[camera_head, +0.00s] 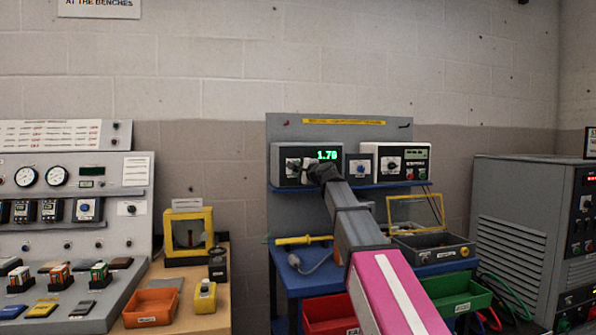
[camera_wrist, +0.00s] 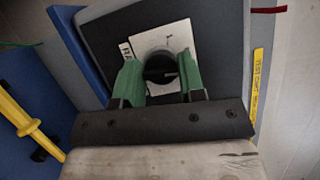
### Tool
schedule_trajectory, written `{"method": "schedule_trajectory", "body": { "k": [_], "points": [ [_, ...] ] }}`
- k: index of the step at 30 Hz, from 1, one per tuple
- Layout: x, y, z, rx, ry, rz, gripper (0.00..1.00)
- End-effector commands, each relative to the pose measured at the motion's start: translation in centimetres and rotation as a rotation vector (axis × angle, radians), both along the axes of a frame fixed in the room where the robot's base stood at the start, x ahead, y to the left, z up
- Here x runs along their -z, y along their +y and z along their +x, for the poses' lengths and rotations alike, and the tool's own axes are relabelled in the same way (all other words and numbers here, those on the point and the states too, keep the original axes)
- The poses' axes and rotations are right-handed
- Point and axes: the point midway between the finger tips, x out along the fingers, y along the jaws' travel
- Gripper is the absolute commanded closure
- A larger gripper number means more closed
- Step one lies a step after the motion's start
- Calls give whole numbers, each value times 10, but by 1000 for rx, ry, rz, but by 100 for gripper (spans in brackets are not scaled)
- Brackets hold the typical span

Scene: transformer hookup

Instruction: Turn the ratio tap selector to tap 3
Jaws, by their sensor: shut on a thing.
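The ratio tap selector is a dark round knob (camera_wrist: 160,69) on a white plate (camera_wrist: 187,40) lettered "RA…", the rest hidden. My gripper (camera_wrist: 160,78) has green fingers, one on each side of the knob, shut on it. A small light mark shows on the knob; tap numbers cannot be read.
A yellow-handled tool (camera_head: 300,240) lies on the blue bench below. An open yellow-framed case (camera_head: 440,246) sits right of my arm, with red (camera_head: 325,314) and green (camera_head: 462,300) bins lower down.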

Motion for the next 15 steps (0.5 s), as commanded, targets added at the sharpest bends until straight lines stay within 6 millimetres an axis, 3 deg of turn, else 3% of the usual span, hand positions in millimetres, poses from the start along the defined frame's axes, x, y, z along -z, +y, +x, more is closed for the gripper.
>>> {"method": "schedule_trajectory", "body": {
  "k": [15],
  "points": [
    [2,0,-1,0,61,208,87]
  ]
}}
